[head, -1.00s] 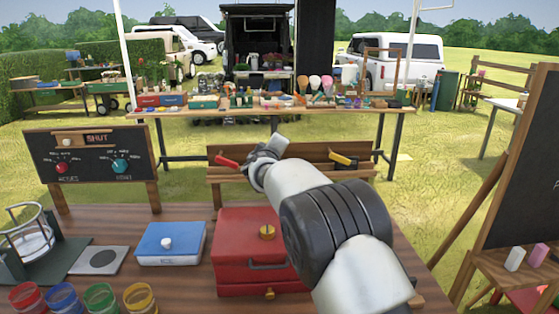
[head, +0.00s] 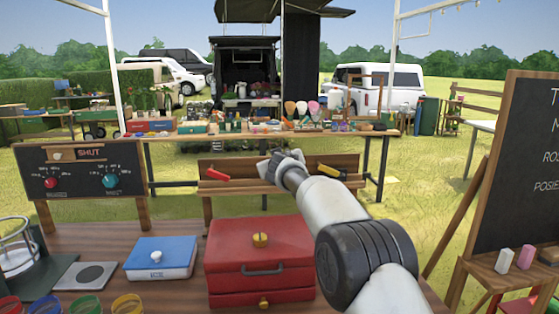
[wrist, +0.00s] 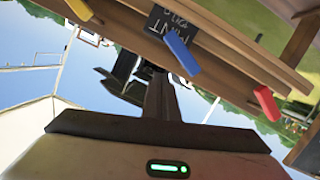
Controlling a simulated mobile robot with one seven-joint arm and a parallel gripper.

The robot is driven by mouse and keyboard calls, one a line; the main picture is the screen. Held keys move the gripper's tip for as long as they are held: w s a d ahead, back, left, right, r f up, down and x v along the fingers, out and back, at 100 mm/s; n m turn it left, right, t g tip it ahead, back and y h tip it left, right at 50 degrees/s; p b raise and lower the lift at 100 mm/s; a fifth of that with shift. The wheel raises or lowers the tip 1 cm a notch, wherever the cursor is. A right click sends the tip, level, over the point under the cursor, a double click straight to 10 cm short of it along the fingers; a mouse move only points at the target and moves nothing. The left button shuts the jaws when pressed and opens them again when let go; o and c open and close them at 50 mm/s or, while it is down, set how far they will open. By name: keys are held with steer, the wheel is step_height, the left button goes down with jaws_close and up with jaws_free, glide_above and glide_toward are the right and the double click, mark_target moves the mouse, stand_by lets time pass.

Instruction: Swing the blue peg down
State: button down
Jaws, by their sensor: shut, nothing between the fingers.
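The blue peg (wrist: 182,54) is on the wooden rail (wrist: 245,62), between the red peg (wrist: 267,103) and the yellow peg (wrist: 79,9) in the wrist view. It lies slanted across the rail's edge. In the head view the red peg (head: 215,174) and yellow peg (head: 332,170) show on the rail; my gripper and wrist hide the blue one. My gripper (head: 268,167) is in front of the rail, between those two pegs. In the wrist view its fingers (wrist: 160,98) are together and empty, apart from the blue peg.
A red box (head: 225,250), a blue-lidded box (head: 170,252) and paint jars (head: 85,306) stand on the near table. A dial board (head: 85,170) stands at left, a chalkboard (head: 525,190) at right. A small dark sign (wrist: 172,25) hangs by the blue peg.

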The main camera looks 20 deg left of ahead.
steer(key=s+d+r+b, duration=0.5)
steer(key=s+d, duration=0.2)
steer(key=shift+d+r, duration=0.2)
steer(key=shift+r, duration=0.15)
stand_by(0.4)
